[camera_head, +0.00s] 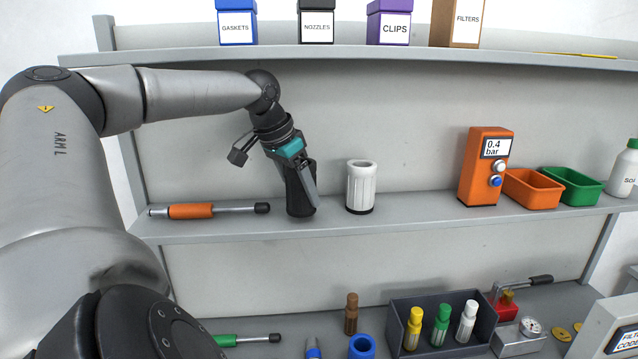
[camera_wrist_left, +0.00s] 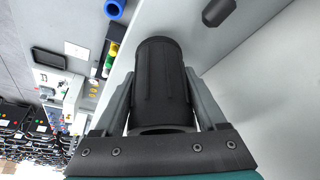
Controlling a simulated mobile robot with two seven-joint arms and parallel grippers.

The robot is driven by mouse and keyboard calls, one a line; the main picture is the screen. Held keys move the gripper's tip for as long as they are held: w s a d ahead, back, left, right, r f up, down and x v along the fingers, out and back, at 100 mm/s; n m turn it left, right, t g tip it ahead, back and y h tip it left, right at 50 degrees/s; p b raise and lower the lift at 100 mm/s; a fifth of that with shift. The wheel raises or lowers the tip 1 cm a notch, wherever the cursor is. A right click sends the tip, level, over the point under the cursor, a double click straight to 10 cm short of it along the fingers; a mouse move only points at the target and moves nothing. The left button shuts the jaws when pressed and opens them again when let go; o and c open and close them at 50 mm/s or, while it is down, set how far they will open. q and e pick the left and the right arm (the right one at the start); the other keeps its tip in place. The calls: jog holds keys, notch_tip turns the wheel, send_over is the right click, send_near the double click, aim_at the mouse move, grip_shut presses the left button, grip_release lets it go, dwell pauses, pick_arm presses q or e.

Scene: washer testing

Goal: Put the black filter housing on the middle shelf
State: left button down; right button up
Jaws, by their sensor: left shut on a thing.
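The black filter housing (camera_head: 297,193) is upright at the middle shelf (camera_head: 410,222), between an orange-handled tool and a white filter cartridge (camera_head: 361,188). Its base appears to be at the shelf surface; I cannot tell for sure whether it touches. My left gripper (camera_head: 305,186) is shut on the housing, reaching down to it from above at a slant. In the left wrist view the housing (camera_wrist_left: 160,85) sits between the two grey fingers. Part of the housing is hidden behind a finger in the head view. My right gripper is not in view.
The orange-handled tool (camera_head: 191,211) lies left of the housing. An orange pressure gauge (camera_head: 484,167), an orange bin (camera_head: 533,190) and a green bin (camera_head: 571,186) stand further right. Labelled boxes line the upper shelf (camera_head: 350,55). Free shelf lies between the white cartridge and the gauge.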

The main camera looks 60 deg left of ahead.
pick_arm(q)
jog(key=shift+w+a, duration=0.1)
jog(key=shift+w, duration=0.7)
jog(key=w+p, duration=0.2)
jog(key=p, duration=0.1)
jog(key=shift+r, duration=0.25)
jog(key=shift+w+a+f+p, duration=0.1)
jog(key=shift+w+a+p, duration=0.15)
jog(key=shift+w+p, duration=0.55)
jog(key=shift+s+f, duration=0.25)
jog(key=shift+f, duration=0.6)
jog(key=shift+c, duration=1.9)
grip_release()
jog(key=shift+f, duration=0.25)
jog(key=o, duration=0.4)
jog(key=shift+r, duration=0.15)
